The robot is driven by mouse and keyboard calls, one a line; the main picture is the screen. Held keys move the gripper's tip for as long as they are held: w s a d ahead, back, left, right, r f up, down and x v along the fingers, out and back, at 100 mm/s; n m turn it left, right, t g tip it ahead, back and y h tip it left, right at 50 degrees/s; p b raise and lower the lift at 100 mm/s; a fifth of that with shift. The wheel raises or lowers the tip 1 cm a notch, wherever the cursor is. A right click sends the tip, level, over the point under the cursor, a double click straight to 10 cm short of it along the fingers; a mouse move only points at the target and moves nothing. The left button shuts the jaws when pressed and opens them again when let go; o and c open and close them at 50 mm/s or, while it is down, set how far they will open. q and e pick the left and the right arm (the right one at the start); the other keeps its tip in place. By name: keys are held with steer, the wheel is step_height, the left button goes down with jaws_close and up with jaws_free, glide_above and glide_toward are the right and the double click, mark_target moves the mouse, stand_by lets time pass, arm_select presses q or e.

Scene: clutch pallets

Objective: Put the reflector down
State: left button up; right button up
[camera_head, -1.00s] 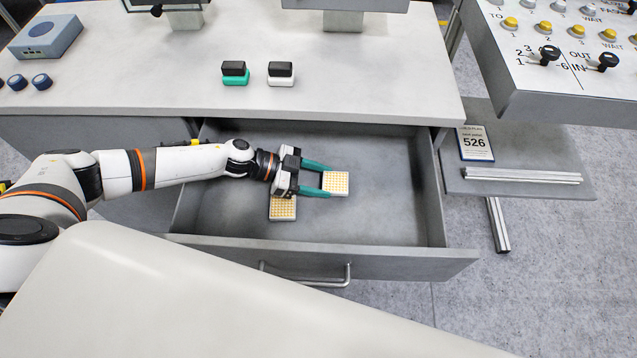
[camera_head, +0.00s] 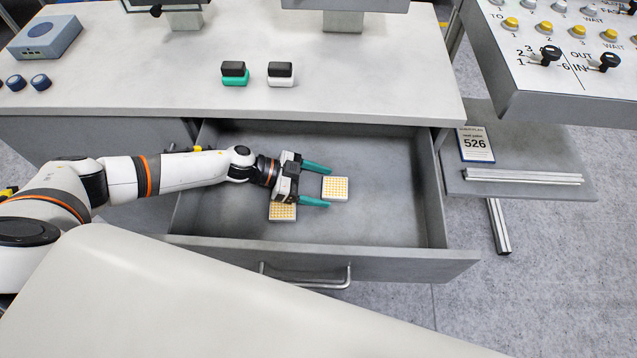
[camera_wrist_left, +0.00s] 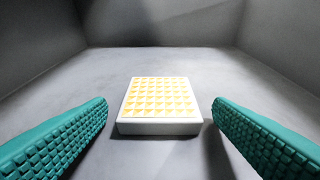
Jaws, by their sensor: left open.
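A white square reflector with a yellow dotted top (camera_head: 335,188) lies flat on the floor of the open drawer (camera_head: 390,215). A second one (camera_head: 282,212) lies nearer the drawer front, partly hidden by my left gripper. My left gripper (camera_head: 322,185) is open, its teal fingers pointing right, with the first reflector just beyond the fingertips. In the left wrist view the reflector (camera_wrist_left: 160,105) sits centred ahead, with clear gaps to both fingers. My right gripper is not in view.
The drawer walls surround the gripper, with the handle (camera_head: 320,284) on the front panel. Two small stamp-like blocks, one with a green base (camera_head: 235,74) and one with a white base (camera_head: 281,74), stand on the table (camera_head: 150,85). The drawer's right side is clear.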

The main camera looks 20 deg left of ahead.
arm_select(q)
steer(key=shift+a+r, duration=0.25)
steer(key=shift+r, duration=0.1)
steer(key=p+v, duration=0.2)
steer(key=v, duration=0.4)
steer(key=shift+s+a+p, duration=0.1)
steer(key=shift+a+p, duration=0.1)
steer(key=shift+p, duration=0.15)
steer(key=shift+a+r, duration=0.1)
steer(key=shift+a, duration=0.15)
